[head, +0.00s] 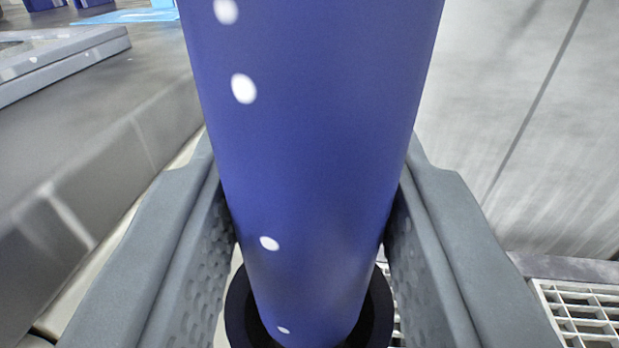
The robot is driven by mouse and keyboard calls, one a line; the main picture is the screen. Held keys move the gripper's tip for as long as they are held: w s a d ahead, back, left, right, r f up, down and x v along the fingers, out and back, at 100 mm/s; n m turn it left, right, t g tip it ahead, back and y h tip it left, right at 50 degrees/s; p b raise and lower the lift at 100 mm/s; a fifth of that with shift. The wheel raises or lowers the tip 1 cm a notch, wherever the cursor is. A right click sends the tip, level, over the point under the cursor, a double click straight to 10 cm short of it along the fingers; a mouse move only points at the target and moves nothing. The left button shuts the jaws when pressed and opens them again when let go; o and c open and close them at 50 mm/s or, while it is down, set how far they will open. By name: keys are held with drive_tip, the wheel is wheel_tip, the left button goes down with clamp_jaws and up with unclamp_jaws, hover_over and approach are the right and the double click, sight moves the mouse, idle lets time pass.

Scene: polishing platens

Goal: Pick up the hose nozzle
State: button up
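A dark blue upright cylinder with white spots (310,150), which seems to be the hose nozzle, fills the middle of the head view. It looks wider toward the top, nearer the camera. Its lower end sits inside a black ring (238,312). My gripper (312,200) has one grey finger on each side of the cylinder, with textured inner pads facing it. The pads meet its outline on both sides. The far ends of the fingers are hidden behind it, so I cannot tell whether they press on it or only stand around it.
A grey ledge with a raised plate (60,62) runs along the left. A light-blue sheet (135,16) and other blue objects (45,4) lie at the far left. A grey panel (550,120) stands on the right, above a white grating (585,310).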

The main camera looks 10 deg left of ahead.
drive_tip(key=c, duration=0.5)
drive_tip(key=shift+r, duration=0.1)
